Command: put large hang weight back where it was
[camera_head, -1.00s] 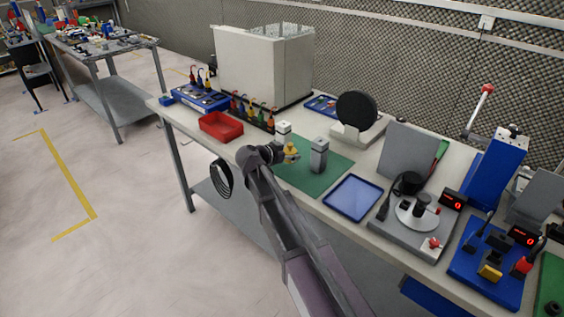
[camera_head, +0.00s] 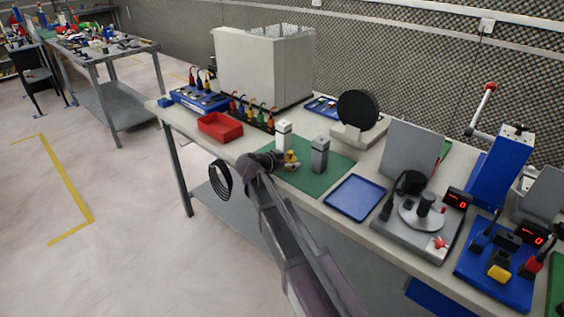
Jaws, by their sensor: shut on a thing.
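A small brass-yellow weight (camera_head: 292,161), which I take for the large hang weight, is at the tip of my gripper (camera_head: 283,161). My gripper is shut on it, reaching in from the front left. The weight is over the green mat (camera_head: 322,183), in front of a pale square post (camera_head: 284,131) and left of a grey square post (camera_head: 319,157). It is low over the mat; I cannot tell whether it touches. The fingers are small and partly hidden by my arm.
A red tray (camera_head: 220,127) and a dark rack (camera_head: 252,121) with several coloured hooked pieces stand to the left. A blue tray (camera_head: 354,198) lies to the right, beside a grey instrument base (camera_head: 405,235). A large pale box (camera_head: 262,75) stands behind. The mat's front is mostly clear.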

